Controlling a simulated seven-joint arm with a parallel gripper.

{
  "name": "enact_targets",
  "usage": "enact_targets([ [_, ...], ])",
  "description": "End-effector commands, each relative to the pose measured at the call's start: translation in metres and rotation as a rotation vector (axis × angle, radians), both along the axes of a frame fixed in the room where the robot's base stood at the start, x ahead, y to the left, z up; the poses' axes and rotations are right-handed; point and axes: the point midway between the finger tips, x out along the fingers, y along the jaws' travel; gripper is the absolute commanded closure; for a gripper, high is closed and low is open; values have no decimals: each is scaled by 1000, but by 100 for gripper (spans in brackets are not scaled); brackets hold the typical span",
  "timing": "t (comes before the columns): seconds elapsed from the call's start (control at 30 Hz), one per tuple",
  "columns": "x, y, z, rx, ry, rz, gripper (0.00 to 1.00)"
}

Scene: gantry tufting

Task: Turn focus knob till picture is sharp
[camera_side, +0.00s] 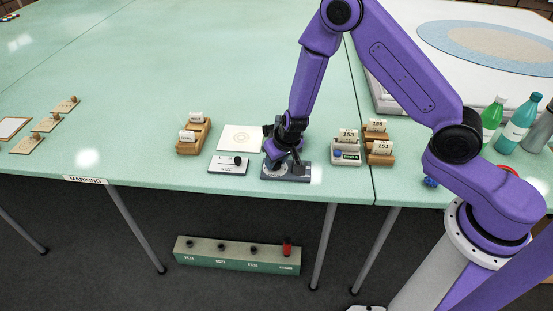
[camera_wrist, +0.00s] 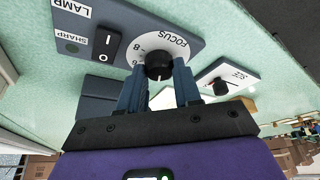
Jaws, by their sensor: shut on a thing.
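The black focus knob (camera_wrist: 158,63) sits on a white dial marked FOCUS, on a grey-blue control panel (camera_wrist: 125,32). My gripper (camera_wrist: 159,80) is shut on the knob, one blue finger on each side; a white pointer line shows on the knob. In the side view my gripper (camera_side: 282,158) is down at the panel (camera_side: 299,175) and hides the knob. A small window by the SHARP label (camera_wrist: 70,38) looks dark.
A SIZE panel (camera_side: 228,165) with a black knob stands just left. Wooden holders with labelled cards stand left (camera_side: 193,136) and right (camera_side: 379,147). Bottles (camera_side: 519,122) stand at the far right. The left tabletop (camera_side: 140,80) has wide free room.

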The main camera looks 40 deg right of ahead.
Motion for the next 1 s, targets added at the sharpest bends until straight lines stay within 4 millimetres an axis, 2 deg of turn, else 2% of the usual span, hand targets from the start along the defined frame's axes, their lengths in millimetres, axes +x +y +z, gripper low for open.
enact_targets([
  [0.4, -1, 1, 0, 0, 3, -125, 97],
  [0.9, -1, 0, 0, 0, 3, -135, 97],
  [0.93, -1, 0, 0, 0, 3, -135, 57],
  [1.0, -1, 1, 0, 0, 2, -135, 41],
])
